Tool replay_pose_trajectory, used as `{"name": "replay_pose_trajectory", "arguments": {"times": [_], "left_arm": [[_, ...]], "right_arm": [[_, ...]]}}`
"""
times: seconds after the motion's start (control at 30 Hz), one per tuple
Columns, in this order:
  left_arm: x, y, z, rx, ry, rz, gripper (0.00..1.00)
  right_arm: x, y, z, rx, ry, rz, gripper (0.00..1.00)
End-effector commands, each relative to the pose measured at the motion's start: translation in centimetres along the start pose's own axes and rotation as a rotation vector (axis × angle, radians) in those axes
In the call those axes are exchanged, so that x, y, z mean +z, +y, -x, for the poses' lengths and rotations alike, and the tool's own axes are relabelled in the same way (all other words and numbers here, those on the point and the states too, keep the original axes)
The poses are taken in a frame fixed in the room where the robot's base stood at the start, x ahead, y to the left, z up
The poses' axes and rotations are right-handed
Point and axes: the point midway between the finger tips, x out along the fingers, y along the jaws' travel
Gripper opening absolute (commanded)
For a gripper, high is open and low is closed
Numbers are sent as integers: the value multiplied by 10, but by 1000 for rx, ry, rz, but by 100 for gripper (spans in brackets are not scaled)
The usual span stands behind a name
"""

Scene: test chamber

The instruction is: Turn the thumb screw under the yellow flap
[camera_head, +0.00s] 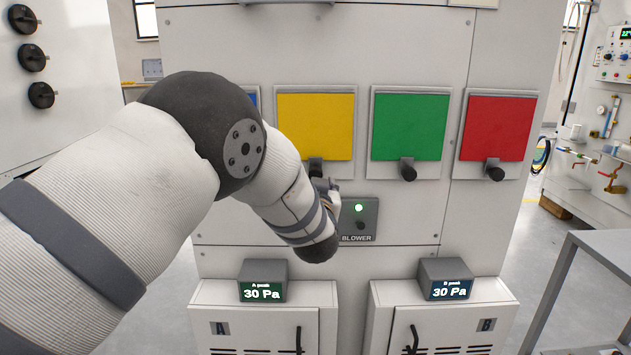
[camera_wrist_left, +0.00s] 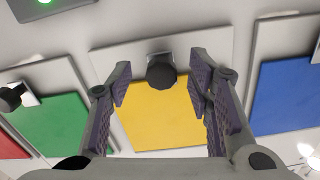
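The yellow flap (camera_head: 316,122) is a square panel on the grey wall cabinet and hangs flat. Its black thumb screw (camera_head: 316,167) sits at its lower edge, partly hidden by my left gripper (camera_head: 326,188). The left wrist view is upside down relative to the head view. There the yellow flap (camera_wrist_left: 160,115) lies behind my left gripper (camera_wrist_left: 160,68), and the round black thumb screw (camera_wrist_left: 161,75) shows between the two fingers. The fingers are spread, with a visible gap on each side of the screw. My right gripper is in neither view.
A green flap (camera_head: 411,126) and a red flap (camera_head: 497,128) with like screws are to the right. A blue flap (camera_wrist_left: 285,95) is on the other side. The BLOWER box (camera_head: 359,220) with a lit green lamp is just below. Two 30 Pa displays (camera_head: 262,281) (camera_head: 445,279) stand lower.

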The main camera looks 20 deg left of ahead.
Motion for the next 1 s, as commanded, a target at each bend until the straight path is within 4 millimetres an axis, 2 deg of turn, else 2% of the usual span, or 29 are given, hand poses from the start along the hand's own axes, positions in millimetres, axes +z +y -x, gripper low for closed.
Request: {"name": "replay_pose_trajectory", "arguments": {"times": [0.17,0.27,0.5,0.7,0.8,1.0], "left_arm": [[-4,-1,0,-2,7,1,46],[-4,-1,10,-1,7,0,46],[-4,-1,74,1,5,-3,46],[-2,0,112,0,4,0,46],[-2,0,119,0,5,0,46],[-2,-1,121,-1,4,1,46]], "right_arm": [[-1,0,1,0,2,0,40],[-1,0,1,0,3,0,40],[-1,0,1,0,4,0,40],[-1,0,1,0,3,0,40],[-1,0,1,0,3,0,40],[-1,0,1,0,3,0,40]]}}
